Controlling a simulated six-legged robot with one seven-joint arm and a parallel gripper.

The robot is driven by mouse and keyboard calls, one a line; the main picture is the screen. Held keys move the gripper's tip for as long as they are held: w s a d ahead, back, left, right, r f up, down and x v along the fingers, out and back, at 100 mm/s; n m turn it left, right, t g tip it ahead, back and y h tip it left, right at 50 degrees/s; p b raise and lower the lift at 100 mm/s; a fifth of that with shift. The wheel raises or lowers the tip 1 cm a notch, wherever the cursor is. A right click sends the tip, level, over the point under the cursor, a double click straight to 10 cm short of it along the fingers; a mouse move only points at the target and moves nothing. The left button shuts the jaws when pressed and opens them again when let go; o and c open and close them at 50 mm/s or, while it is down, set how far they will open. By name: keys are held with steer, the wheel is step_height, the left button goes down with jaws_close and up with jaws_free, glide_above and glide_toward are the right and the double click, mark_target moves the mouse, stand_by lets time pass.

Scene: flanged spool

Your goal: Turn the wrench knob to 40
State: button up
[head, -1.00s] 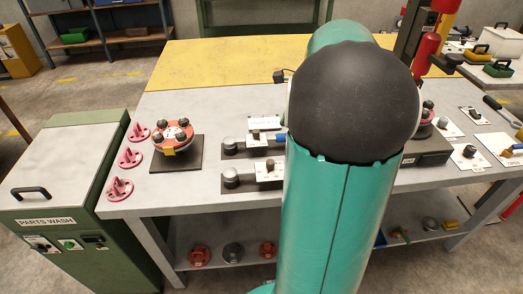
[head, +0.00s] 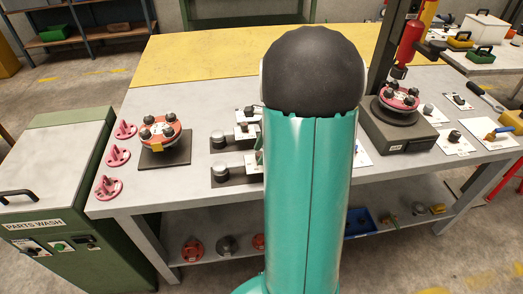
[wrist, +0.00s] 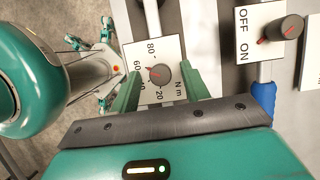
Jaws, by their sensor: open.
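The wrench knob (wrist: 160,74) is dark and round, on a white dial plate (wrist: 172,50) marked 80, 60, 20 and N m in the wrist view. Its red pointer line appears to point near 60. The 40 mark is not clearly readable, with a finger close by. My gripper (wrist: 162,69) is open, its two green fingers on either side of the knob. A gap shows on the right; I cannot tell whether the left finger touches. In the head view my arm hides the gripper and this knob.
An OFF/ON switch plate (wrist: 262,32) with a dark knob lies right of the dial. On the bench, a red flanged part (head: 160,131) sits left and another (head: 399,95) right on a grey block. Pink parts (head: 117,155) line the left edge.

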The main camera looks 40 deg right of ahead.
steer(key=shift+f, duration=0.15)
steer(key=c, duration=1)
steer(key=shift+n, duration=0.3)
steer(key=n+g, duration=0.1)
steer(key=n, duration=0.3)
steer(key=shift+w+g+y, duration=0.15)
steer(key=shift+g+y, duration=0.15)
steer(key=shift+g, duration=0.1)
steer(key=n+g, duration=0.1)
steer(key=n, duration=0.4)
steer(key=shift+w+g, duration=0.1)
steer(key=shift+g, duration=0.3)
